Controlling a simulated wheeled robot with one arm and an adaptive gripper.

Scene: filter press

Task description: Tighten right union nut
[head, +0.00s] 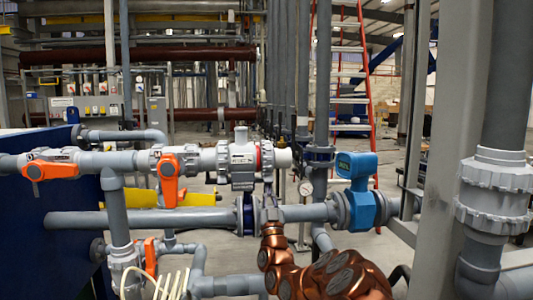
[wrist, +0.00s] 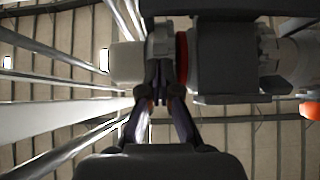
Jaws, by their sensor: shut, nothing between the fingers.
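The right union nut (head: 267,155) is a light grey ribbed ring on the upper pipe, at the right end of the grey valve body (head: 242,160). A red ring (head: 258,155) shows between them, and a white pipe stub (head: 284,157) sticks out to the right. My gripper (head: 269,200) points up from below the nut. In the wrist view the nut (wrist: 160,42) is straight ahead, beside the red ring (wrist: 181,58) and the white stub (wrist: 127,62). My gripper's fingertips (wrist: 159,88) are together at the nut's lower edge; I cannot tell whether they touch it.
Orange-handled valves (head: 168,178) sit on the same pipe to the left. A grey column (head: 455,120) and a thick vertical pipe stand at the right.

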